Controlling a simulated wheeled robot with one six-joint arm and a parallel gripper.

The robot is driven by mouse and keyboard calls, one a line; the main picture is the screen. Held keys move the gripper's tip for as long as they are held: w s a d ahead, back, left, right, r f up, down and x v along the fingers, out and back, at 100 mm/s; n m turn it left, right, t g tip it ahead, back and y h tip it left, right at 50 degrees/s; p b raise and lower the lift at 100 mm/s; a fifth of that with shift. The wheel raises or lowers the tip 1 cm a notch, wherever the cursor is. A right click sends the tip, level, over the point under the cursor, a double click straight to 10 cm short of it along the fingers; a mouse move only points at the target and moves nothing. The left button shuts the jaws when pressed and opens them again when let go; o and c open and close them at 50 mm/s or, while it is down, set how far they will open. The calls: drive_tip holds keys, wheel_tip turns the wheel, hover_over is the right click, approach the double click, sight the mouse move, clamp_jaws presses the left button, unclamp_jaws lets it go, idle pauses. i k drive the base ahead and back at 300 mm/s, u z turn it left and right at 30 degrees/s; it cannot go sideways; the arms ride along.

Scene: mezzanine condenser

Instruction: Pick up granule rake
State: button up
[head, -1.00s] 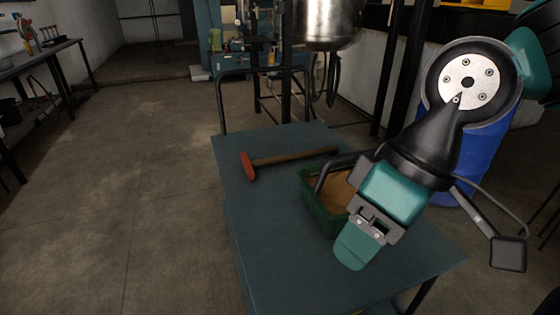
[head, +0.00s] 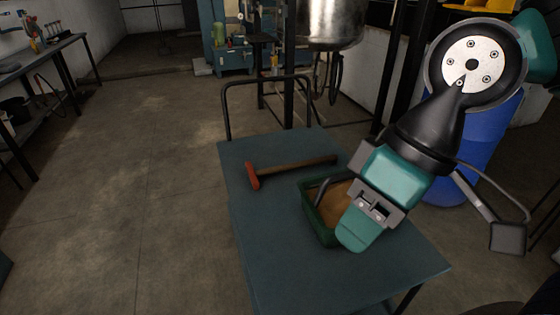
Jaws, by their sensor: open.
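A long tool (head: 293,168) with a brown wooden handle and a red head lies flat on the blue-grey table. It fits the granule rake, though its head is too small to show any teeth. Its head is at the left and its handle runs right, behind a green tray (head: 312,222) of brown granules. My gripper (head: 364,218) is open and seems empty. It points down and covers the right part of the tray in the picture, to the right of and nearer than the tool. I cannot tell its height above the tray. A dark bar (head: 320,192) shows at the tray's left part.
The table (head: 285,262) is bare in front and at its left side. A dark rail (head: 262,82) rises at its far end. A metal vessel (head: 332,22) hangs behind, and a blue drum (head: 462,160) stands at the right. The floor at the left is clear.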

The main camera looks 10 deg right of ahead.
sight(253, 174)
drive_tip(key=k, duration=1.15)
drive_tip(key=u, duration=0.55)
drive_tip(key=i, duration=0.65)
drive_tip(key=u, duration=0.65)
drive_tip(key=i, duration=2.9)
drive_tip(key=z, duration=1.6)
drive_tip(key=i, duration=0.8)
drive_tip(key=z, duration=0.75)
